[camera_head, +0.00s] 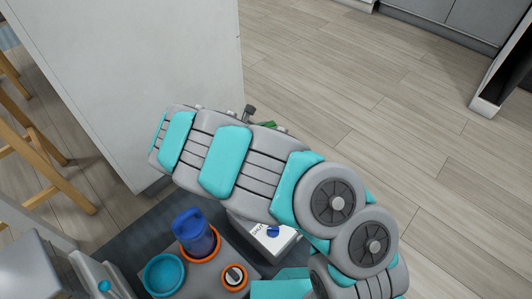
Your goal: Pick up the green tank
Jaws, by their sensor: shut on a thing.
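A small bit of green (268,125), which I take to be the green tank, shows just above the upper edge of my forearm. Most of it is hidden behind the arm, so its shape does not show. A small dark grey part of my gripper (249,111) pokes out beside the green bit. The fingers are mostly covered by the forearm. The gripper is shut on the green tank, out over the floor.
A pale grey wall or panel (130,70) stands close to the left of my arm. Wooden stool legs (40,165) are at the far left. Open plank floor (370,110) lies to the right, with grey cabinets (440,22) at the back.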

